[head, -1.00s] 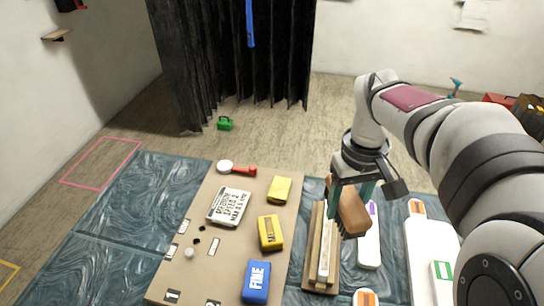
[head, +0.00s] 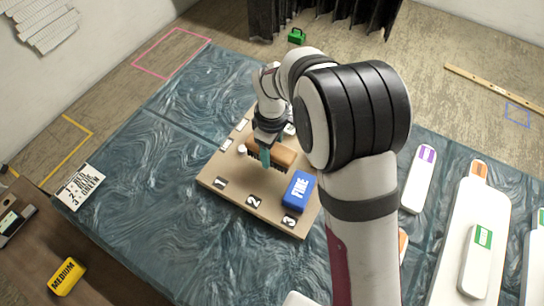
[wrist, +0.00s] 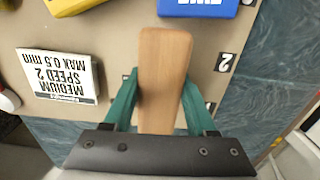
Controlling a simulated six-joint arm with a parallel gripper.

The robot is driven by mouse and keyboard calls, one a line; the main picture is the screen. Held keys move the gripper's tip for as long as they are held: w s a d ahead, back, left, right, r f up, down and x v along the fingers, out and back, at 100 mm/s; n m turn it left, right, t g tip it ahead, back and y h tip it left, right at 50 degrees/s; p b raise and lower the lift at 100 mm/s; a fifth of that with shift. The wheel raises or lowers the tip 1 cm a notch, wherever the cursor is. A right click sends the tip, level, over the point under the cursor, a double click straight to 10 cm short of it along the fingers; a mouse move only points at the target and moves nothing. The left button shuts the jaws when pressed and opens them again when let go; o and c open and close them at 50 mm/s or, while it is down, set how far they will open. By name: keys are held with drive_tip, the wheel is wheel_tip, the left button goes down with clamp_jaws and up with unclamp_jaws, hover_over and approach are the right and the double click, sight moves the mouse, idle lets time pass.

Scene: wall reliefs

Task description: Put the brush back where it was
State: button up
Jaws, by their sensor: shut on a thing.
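My gripper (head: 266,150) is shut on the brush, with its teal fingers on either side of the wooden body. The brush (head: 284,155) has a brown wooden back and dark bristles facing down. In the wrist view the brush (wrist: 164,75) points away from the gripper (wrist: 160,103), over the tan board. In the head view it is over the middle of the tan board (head: 226,170), left of and behind the blue FINE block (head: 299,188). I cannot tell whether the bristles touch the board. The wooden rack is hidden behind my arm.
Blue patterned sheet (head: 150,200) is clear at left.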

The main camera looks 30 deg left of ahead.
sight(272, 160)
drive_tip(key=shift+f, duration=1.95)
drive_tip(key=shift+f, duration=0.1)
drive_tip(key=o, duration=1.3)
